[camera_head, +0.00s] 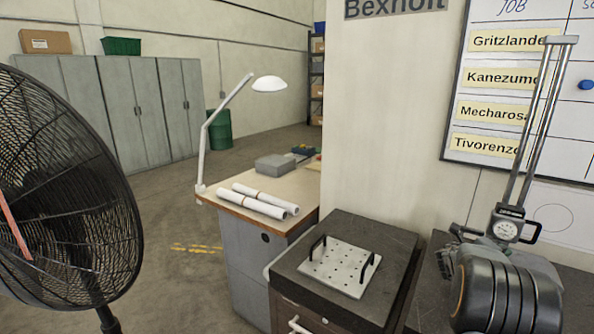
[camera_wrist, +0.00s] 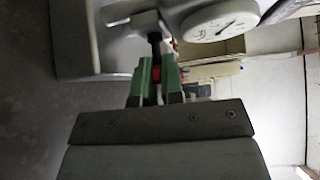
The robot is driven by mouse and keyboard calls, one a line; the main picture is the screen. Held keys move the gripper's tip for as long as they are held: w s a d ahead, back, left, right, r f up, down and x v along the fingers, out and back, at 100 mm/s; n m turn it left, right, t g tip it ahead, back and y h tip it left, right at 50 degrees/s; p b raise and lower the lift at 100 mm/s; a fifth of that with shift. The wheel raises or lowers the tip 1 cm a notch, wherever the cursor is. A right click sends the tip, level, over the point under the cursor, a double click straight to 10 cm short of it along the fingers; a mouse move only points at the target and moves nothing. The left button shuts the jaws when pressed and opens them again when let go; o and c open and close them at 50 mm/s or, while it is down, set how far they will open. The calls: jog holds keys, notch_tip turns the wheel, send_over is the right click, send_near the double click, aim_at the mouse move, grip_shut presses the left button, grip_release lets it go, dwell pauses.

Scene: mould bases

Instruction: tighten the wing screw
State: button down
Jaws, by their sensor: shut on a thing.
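In the wrist view, the green fingers of my gripper (camera_wrist: 157,72) are closed around a narrow dark part, which I take to be the wing screw (camera_wrist: 154,45). A small red patch shows between the fingers. A pale grey arm-like piece lies just beyond the fingertips, beside the gauge body. The height gauge's round white dial (camera_wrist: 221,22) is close by at upper right. In the head view, the gauge (camera_head: 507,229) stands on the right with its twin-rod column. The fingers and wing screw cannot be made out there.
A white perforated plate (camera_head: 338,268) with two black handles lies on a dark stone block (camera_head: 392,247). A bench (camera_head: 243,207) with rolled papers and a lamp (camera_head: 268,84) stands behind. A large black fan (camera_head: 60,190) fills the left. A whiteboard hangs behind the gauge.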

jog(key=shift+r+m+y+p, duration=0.15)
jog(key=shift+m+y+p, duration=1.1)
jog(key=shift+p, duration=0.7)
jog(key=shift+m+t+y+p, duration=0.6)
jog(key=shift+m+y+p, duration=0.55)
jog(key=shift+y+p, duration=0.45)
jog(key=m+t+y+p, duration=0.1)
jog(key=m+y+p, duration=0.1)
jog(key=p, duration=0.1)
jog(key=shift+t+y, duration=0.25)
jog(key=shift+t, duration=0.15)
jog(key=shift+m+t+y+p, duration=0.5)
jog(key=shift+m+y+p, duration=0.25)
jog(key=shift+p, duration=0.25)
jog(key=shift+m+t+y, duration=0.25)
jog(key=shift+t+y, duration=0.05)
jog(key=shift+y, duration=0.05)
jog(key=c, duration=1.4)
grip_release()
jog(key=shift+o, duration=0.2)
